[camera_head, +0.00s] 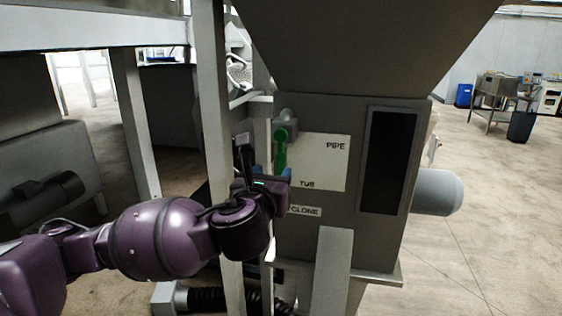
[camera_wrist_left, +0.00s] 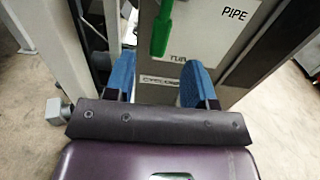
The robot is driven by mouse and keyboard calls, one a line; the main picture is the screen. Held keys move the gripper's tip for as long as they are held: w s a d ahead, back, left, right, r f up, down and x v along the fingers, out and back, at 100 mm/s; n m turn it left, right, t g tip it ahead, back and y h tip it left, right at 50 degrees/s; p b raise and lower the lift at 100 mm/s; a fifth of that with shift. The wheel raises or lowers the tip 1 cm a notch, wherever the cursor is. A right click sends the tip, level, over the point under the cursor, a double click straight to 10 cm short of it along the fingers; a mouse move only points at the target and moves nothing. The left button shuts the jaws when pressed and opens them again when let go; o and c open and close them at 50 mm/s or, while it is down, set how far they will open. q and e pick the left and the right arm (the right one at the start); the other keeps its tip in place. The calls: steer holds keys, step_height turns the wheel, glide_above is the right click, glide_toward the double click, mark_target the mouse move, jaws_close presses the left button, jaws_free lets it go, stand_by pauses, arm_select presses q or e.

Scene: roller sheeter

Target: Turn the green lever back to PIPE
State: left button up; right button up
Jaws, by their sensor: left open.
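The green lever (camera_head: 280,150) is on the front of the grey machine, at the left edge of a white plate (camera_head: 322,162). It hangs down from its pivot, its lower end on the TUB side; PIPE is printed at the plate's upper right. In the left wrist view the lever (camera_wrist_left: 161,32) shows at the top centre, pointing down. My left gripper (camera_head: 264,162) is open just below and in front of the lever. Its blue fingers (camera_wrist_left: 158,78) stand apart with nothing clearly between them; the lever's end appears beyond their tips. My right gripper is not in view.
A grey upright post (camera_head: 212,110) stands close to the left of my left gripper. A CLONE label (camera_head: 305,211) is below the plate, and a dark panel (camera_head: 389,160) is to its right. Open floor (camera_head: 480,220) lies at the right.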

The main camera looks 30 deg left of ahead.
mark_target(280, 163)
arm_select(q)
steer(key=x, duration=0.7)
steer(key=shift+w, duration=0.25)
steer(key=shift+c, duration=0.5)
jaws_close()
